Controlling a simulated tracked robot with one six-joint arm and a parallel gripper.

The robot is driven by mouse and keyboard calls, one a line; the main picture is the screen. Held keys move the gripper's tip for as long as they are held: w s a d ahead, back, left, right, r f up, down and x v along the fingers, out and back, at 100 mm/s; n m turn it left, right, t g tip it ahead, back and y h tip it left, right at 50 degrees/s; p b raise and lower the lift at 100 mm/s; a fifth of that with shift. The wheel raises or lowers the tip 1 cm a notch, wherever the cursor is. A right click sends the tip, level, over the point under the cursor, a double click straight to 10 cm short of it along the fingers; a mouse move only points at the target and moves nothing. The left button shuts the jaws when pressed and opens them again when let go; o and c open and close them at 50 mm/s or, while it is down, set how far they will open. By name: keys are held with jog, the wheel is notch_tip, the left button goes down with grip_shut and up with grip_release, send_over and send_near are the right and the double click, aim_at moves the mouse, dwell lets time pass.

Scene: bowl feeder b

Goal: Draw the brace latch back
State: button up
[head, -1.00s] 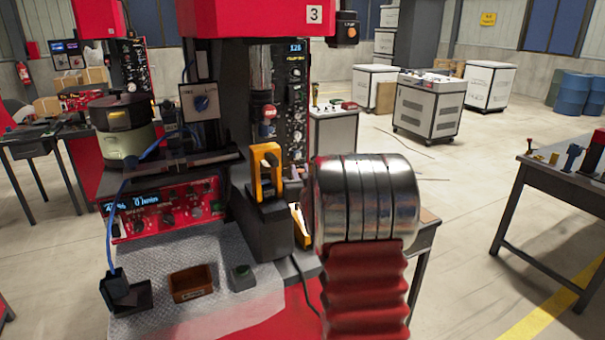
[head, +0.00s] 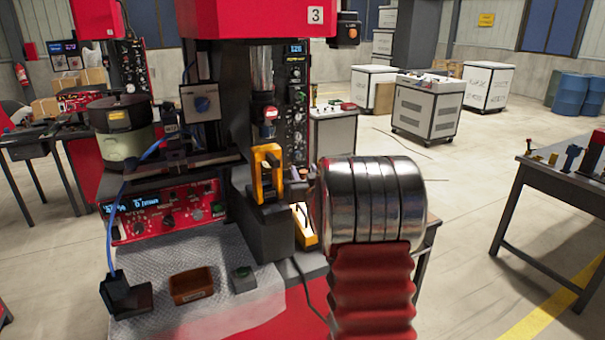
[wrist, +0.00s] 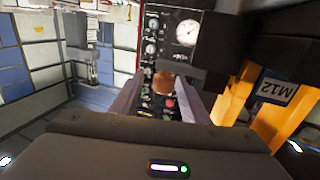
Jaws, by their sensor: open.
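An orange frame (head: 267,172) stands upright on a dark block beside the machine column. In the wrist view it fills the right side (wrist: 257,95) and bears an M12 label. A copper-brown knob (wrist: 163,83) sits at the end of a dark bar in the wrist view; I cannot tell for certain whether it is the brace latch. My gripper (wrist: 160,100) is open, with one finger on each side of the knob in the picture. Contact and exact depth cannot be told. In the head view my gripper (head: 305,180) is small and dark, right of the orange frame, partly hidden by my wrist.
A dark block (wrist: 228,45) and the orange frame stand close on the gripper's right in the wrist view. A control panel with a gauge (wrist: 187,30) lies beyond. A small brown tray (head: 191,286) and a blue-cabled dark piece (head: 122,290) lie on the front mat.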

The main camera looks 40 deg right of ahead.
jog(key=shift+s, duration=0.1)
jog(key=shift+s+a, duration=0.15)
jog(key=shift+s, duration=0.05)
jog(key=v, duration=1.3)
jog(key=shift+f, duration=0.1)
